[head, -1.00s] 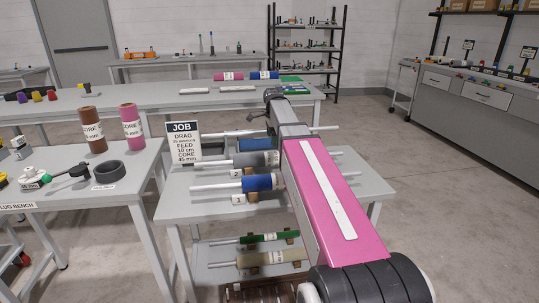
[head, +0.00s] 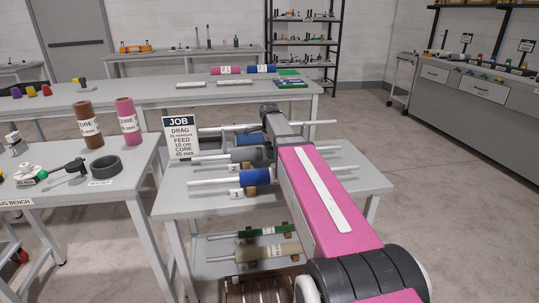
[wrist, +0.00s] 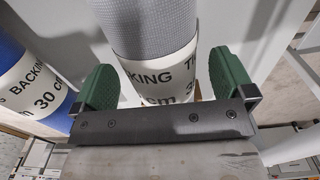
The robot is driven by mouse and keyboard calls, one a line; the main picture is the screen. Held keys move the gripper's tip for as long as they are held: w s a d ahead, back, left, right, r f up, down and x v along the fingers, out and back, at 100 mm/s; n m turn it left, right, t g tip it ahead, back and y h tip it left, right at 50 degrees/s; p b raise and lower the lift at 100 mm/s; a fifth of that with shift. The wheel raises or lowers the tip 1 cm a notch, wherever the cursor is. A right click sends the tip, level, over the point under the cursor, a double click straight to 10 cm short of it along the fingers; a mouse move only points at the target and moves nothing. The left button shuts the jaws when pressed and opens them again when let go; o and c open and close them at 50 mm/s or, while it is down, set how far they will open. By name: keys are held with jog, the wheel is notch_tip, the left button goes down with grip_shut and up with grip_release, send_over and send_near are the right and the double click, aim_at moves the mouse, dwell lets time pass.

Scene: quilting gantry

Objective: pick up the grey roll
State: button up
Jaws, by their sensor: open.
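The grey roll (head: 247,155) lies on a white rod across the stand on the grey table, behind a blue roll (head: 257,176). In the wrist view the grey roll (wrist: 158,22) has a white printed label (wrist: 160,72) and stands between the two green fingers. My gripper (wrist: 160,65) is open, with one finger on each side of the roll; a small gap shows at the right finger. Contact at the left finger is unclear. In the head view my wrist (head: 285,122) is above the right part of the rolls, and the fingers are hidden behind it.
The blue roll (wrist: 28,75) is close on the left in the wrist view. A JOB sign (head: 181,137) stands left of the rolls. A green roll (head: 263,231) and a cream roll (head: 268,251) lie on the lower shelf. Floor at the right is clear.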

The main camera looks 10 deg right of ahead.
jog(key=shift+f, duration=0.85)
jog(key=c, duration=1.4)
jog(key=shift+r, duration=0.1)
jog(key=shift+r, duration=0.1)
